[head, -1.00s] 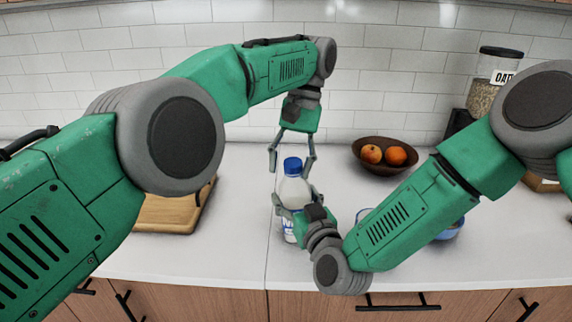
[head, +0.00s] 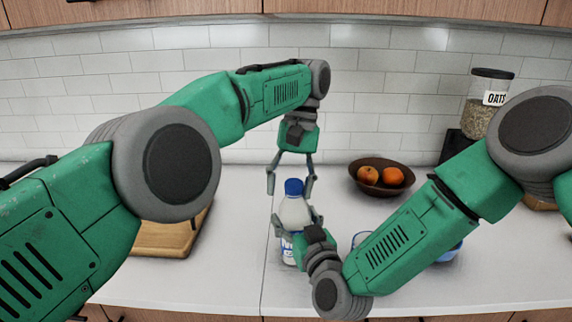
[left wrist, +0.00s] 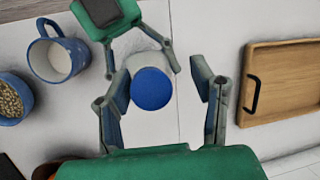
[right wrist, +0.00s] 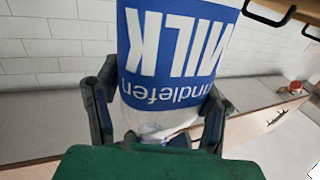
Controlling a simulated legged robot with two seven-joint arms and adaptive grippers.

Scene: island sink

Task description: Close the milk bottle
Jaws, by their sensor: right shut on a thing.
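The milk bottle (head: 294,213) stands upright on the counter, white with a blue label; the label fills the right wrist view (right wrist: 177,45). A blue cap (head: 293,187) sits on its top; I cannot tell how tight it is. My right gripper (head: 297,225) is shut around the bottle's body. My left gripper (head: 290,192) points down from above, open, its fingers on either side of the cap. In the left wrist view the cap (left wrist: 151,88) lies nearer the left finger, with a clear gap to the right finger.
A brown bowl of fruit (head: 381,190) stands behind to the right, and an oats jar (head: 487,102) farther right. A wooden board (left wrist: 286,80) lies left of the bottle in the head view. A blue mug (left wrist: 57,58) stands near my right arm. The counter's left-middle is clear.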

